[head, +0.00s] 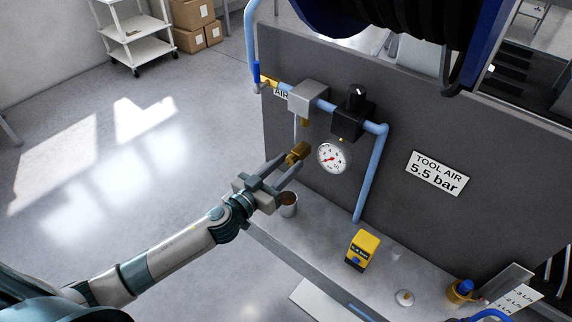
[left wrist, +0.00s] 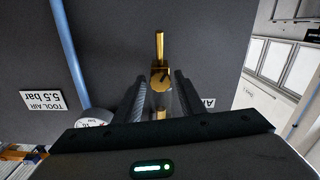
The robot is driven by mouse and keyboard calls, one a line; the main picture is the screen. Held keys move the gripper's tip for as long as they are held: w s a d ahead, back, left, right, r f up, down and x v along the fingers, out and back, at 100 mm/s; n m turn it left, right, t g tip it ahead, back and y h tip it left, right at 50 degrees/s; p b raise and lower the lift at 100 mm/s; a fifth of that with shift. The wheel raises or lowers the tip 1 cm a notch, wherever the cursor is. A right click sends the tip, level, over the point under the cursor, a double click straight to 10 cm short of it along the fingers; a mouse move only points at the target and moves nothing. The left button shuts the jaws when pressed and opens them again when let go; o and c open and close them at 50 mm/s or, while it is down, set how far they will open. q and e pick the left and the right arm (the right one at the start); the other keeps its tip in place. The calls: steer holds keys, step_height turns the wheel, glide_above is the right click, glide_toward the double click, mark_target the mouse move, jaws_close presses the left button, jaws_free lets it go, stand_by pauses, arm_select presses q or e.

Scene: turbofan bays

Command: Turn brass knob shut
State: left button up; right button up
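The brass knob (head: 298,153) shows on the grey panel side, below a grey box on the blue pipe and left of the pressure gauge. My left gripper (head: 287,168) reaches up to it from the lower left, its two fingers apart with a gap between them. In the left wrist view, brass parts (left wrist: 160,75) show between and just beyond the fingertips, with a thin brass rod above. I see small gaps beside the brass, so the fingers do not look closed on it. My right gripper is not in view.
A small cup (head: 289,203) stands on the grey bench close under my left gripper. The gauge (head: 332,157) and a black regulator (head: 352,115) are to the right. A yellow device (head: 362,250) stands on the bench.

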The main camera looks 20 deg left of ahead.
arm_select(q)
steer(key=c, duration=0.7)
